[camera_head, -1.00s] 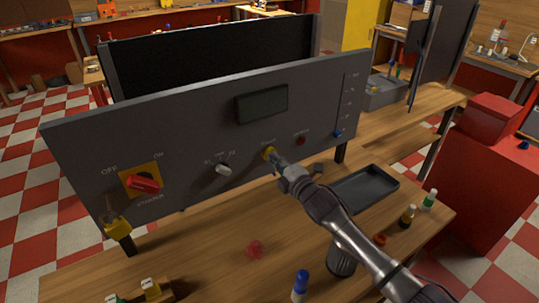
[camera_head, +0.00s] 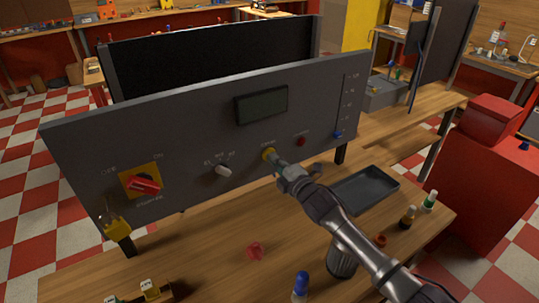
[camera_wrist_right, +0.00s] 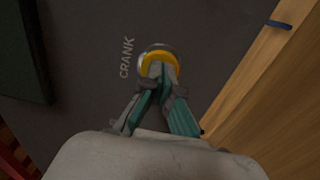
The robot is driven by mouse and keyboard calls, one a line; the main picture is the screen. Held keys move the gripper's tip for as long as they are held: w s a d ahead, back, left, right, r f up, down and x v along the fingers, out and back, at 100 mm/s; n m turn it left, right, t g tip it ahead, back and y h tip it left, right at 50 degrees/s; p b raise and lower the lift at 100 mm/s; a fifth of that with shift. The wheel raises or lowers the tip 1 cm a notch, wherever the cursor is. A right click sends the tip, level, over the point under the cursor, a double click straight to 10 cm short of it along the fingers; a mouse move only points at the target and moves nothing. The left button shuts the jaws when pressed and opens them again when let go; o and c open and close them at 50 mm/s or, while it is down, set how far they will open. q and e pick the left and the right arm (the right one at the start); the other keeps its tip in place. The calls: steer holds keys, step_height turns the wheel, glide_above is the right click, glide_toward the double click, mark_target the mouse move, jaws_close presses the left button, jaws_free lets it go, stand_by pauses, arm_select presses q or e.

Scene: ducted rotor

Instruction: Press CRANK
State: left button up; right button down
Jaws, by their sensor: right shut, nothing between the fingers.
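The yellow CRANK button (camera_head: 268,153) sits on the grey control panel (camera_head: 100,150), under its dark display. In the right wrist view the button (camera_wrist_right: 158,56) shows as a yellow disc in a metal ring, with the word CRANK beside it. My right gripper (camera_head: 275,159) is shut and empty, its fingertips at the button's face. In the right wrist view the fingertips (camera_wrist_right: 161,69) overlap the lower part of the button and appear to touch it. How far the button is pushed in cannot be told. My left gripper is not in view.
The panel also bears a red rotary switch (camera_head: 144,183), a white selector knob (camera_head: 223,170), a red button (camera_head: 300,141) and a blue slider (camera_head: 337,134). A yellow padlock (camera_head: 116,227) hangs at its left. A black tray (camera_head: 365,188) and small bottles stand on the bench.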

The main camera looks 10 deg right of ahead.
steer(key=p+v, duration=0.3)
steer(key=v, duration=0.3)
steer(key=shift+s+d+p, duration=0.15)
steer(key=shift+s+p, duration=0.15)
stand_by(0.8)
